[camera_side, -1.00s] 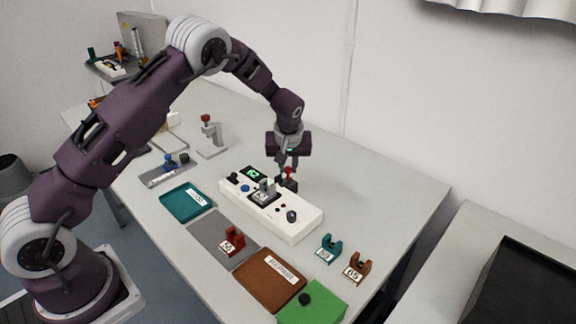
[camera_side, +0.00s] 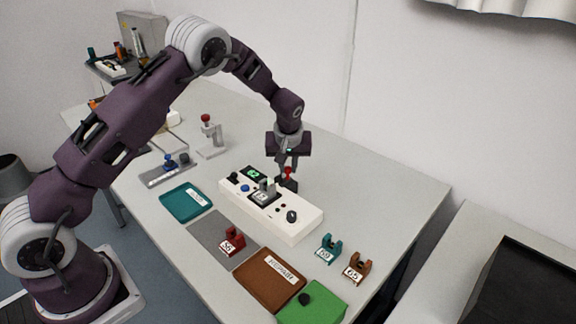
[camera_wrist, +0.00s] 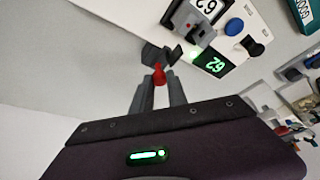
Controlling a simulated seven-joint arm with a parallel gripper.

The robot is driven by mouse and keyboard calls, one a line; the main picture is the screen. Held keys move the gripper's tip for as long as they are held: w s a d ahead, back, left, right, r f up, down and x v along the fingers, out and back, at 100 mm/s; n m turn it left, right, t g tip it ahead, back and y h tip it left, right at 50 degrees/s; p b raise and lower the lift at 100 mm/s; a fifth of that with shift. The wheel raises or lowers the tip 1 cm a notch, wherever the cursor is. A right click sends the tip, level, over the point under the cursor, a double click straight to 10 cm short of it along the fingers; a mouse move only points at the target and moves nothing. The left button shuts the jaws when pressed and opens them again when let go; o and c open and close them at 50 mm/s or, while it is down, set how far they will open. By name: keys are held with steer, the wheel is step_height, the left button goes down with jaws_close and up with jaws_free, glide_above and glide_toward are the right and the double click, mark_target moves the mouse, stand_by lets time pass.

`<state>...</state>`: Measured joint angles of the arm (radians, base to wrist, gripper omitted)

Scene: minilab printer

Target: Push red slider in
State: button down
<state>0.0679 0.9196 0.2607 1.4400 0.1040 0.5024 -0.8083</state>
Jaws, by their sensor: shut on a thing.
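The red slider (camera_side: 288,173) is a small red knob on a dark block at the back edge of the white console (camera_side: 300,228). My gripper (camera_side: 288,166) points down over it, with its fingers on either side of the knob. In the wrist view the red slider (camera_wrist: 159,76) sits between the tips of the two grey fingers (camera_wrist: 158,82), and my gripper is shut on it. The dark block (camera_wrist: 158,55) beneath the knob is partly visible. How far in the slider stands is hard to tell.
Teal (camera_side: 180,212) and brown (camera_side: 262,296) trays lie in front. The table behind the gripper is clear.

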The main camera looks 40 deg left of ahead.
steer(key=shift+s, duration=0.1)
stand_by(0.4)
steer(key=shift+s, duration=1.35)
steer(key=c, duration=1.3)
jaws_free()
